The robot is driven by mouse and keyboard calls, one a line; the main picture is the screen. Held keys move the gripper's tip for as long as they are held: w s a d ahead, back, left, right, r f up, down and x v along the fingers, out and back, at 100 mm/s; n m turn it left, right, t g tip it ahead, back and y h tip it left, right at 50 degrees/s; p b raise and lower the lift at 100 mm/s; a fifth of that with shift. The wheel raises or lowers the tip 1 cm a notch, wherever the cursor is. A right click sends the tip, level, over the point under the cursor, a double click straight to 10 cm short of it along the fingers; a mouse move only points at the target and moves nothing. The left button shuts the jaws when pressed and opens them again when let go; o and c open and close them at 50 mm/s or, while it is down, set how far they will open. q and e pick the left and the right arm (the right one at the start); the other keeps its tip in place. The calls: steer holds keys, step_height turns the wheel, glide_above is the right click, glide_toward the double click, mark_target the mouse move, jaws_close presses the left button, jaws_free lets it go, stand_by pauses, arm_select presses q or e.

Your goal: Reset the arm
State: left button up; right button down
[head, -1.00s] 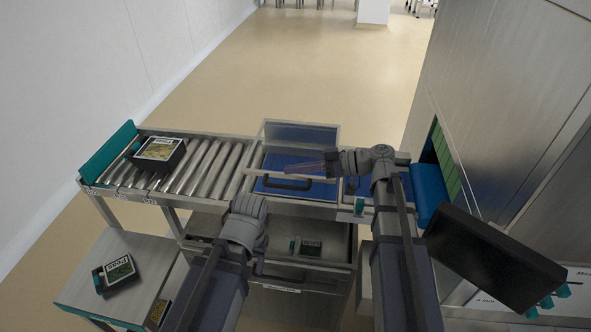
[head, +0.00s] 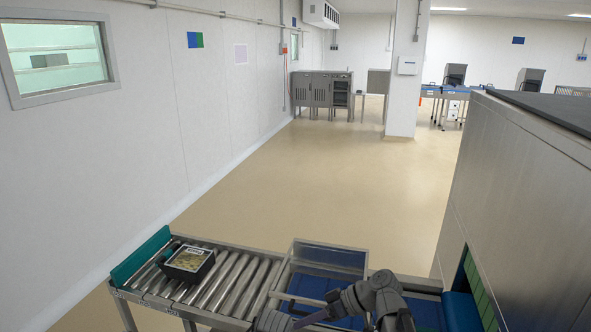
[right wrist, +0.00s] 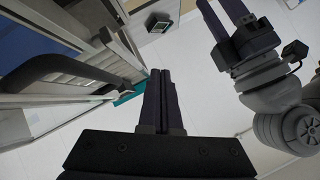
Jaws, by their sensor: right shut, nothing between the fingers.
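My right gripper (head: 303,322) is low in the head view, in front of the clear-lidded part of the sealer line. In the right wrist view its two dark fingers (right wrist: 162,95) lie together, shut and empty. A dark handle (right wrist: 75,75) on the frame is to the left of them and apart from them. My left gripper (right wrist: 219,12) shows at the top right of the right wrist view, with its dark fingers apart and its tips cut off by the edge. In the head view only a grey bit of my left arm shows at the bottom edge.
A black food tray (head: 189,262) sits on the roller conveyor (head: 225,285) by the teal end guard (head: 141,257). The clear lid (head: 330,256) stands raised over blue plates. The steel sealer housing (head: 520,190) rises at right. The floor behind is clear.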

steer(key=s+d+f+m+h, duration=0.1)
steer(key=s+f+m+h, duration=0.2)
steer(key=s+f+h, duration=0.2)
steer(key=s+d+f+m+h+b, duration=0.1)
steer(key=s+d+f+m+h, duration=0.1)
steer(key=s+f+h, duration=0.4)
steer(key=shift+s+m+g+h, duration=0.25)
steer(key=shift+m+g+h, duration=0.15)
steer(key=shift+m+h, duration=0.3)
steer(key=shift+s, duration=0.1)
